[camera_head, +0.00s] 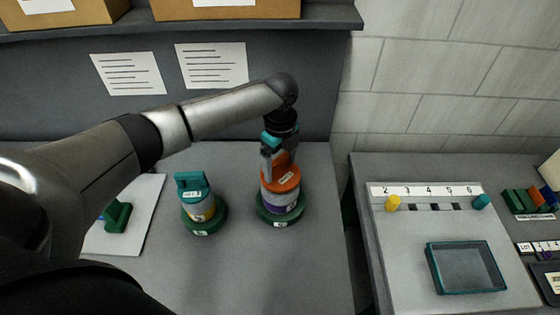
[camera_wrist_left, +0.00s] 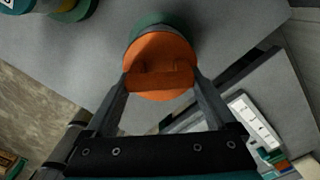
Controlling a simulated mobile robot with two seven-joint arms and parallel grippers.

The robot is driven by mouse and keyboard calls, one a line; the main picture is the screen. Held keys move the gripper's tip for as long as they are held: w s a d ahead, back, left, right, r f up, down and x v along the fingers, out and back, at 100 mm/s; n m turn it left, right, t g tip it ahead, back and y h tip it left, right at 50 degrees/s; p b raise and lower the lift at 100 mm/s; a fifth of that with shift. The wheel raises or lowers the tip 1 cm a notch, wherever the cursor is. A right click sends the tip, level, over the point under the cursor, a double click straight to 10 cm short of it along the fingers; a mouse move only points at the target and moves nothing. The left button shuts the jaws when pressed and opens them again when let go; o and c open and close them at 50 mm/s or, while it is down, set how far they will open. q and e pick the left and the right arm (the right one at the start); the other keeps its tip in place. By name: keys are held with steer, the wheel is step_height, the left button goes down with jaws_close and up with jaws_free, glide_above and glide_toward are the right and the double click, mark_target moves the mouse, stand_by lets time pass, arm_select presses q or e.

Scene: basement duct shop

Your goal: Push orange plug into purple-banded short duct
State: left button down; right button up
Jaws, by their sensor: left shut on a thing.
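The orange plug (camera_head: 280,180) sits at the top of the purple-banded short duct (camera_head: 281,203). The duct stands upright on a green base (camera_head: 280,218) on the bench. My left gripper (camera_head: 279,153) comes from above and is shut on the plug's upright grip. In the left wrist view the orange plug (camera_wrist_left: 160,68) shows between the two fingers (camera_wrist_left: 160,84), with the green base partly hidden behind it. The plug appears level on the duct; how deep it sits is unclear. My right gripper is not in view.
A second duct with a yellow band (camera_head: 205,211) and a teal plug (camera_head: 193,185) stands to the left. A green block (camera_head: 117,215) lies on a white sheet further left. On the right bench are a numbered board (camera_head: 425,191) and a teal-rimmed tray (camera_head: 434,268).

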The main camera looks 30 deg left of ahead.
mark_target(280, 174)
arm_select(q)
steer(key=shift+f, duration=0.5)
jaws_free()
step_height(280, 174, up, 15)
steer(key=shift+r, duration=0.15)
stand_by(0.4)
steer(key=shift+s, duration=0.1)
